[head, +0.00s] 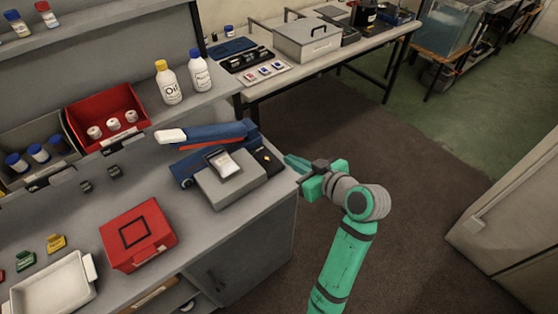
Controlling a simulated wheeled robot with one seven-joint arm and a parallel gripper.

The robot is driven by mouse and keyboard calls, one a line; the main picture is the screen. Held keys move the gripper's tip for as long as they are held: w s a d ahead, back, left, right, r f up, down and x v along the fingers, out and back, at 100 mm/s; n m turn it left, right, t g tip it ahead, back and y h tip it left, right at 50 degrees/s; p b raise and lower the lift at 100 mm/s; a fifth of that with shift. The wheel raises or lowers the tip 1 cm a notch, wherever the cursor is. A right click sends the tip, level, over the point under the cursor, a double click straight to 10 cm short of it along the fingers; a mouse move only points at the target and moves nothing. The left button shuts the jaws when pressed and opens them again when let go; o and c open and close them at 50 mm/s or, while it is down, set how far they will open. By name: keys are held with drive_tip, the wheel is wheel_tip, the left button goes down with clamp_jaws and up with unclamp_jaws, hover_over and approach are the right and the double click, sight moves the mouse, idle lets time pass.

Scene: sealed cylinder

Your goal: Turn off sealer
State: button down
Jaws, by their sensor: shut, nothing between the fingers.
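The sealer (205,133) is a blue device with a white-ended arm and a red strip along it, near the right end of the grey workbench. Its dark right end (267,160) carries a small yellow mark; I cannot tell whether this is the switch or its state. A grey box (231,184) with a small clear pouch (224,164) on top stands in front and hides part of the sealer. My green gripper (293,163) is at the bench's right edge, just right of the sealer's dark end. It is shut and empty, with its fingers pointing left toward the sealer.
A red case (138,235), a white tray (53,285) and a red bin (104,112) of white-capped jars are on the workbench (190,235). Two white bottles (168,84) stand on the raised shelf behind the sealer. Open floor (430,190) lies right of the bench.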

drive_tip(key=shift+s+a+r, duration=0.1)
drive_tip(key=shift+a+r, duration=0.05)
hover_over(275, 169)
wheel_tip(275, 169, down, 4)
drive_tip(key=shift+a+r, duration=0.1)
drive_tip(key=shift+a, duration=0.05)
wheel_tip(275, 169, down, 3)
drive_tip(key=shift+f, duration=0.55)
drive_tip(key=shift+f, duration=0.1)
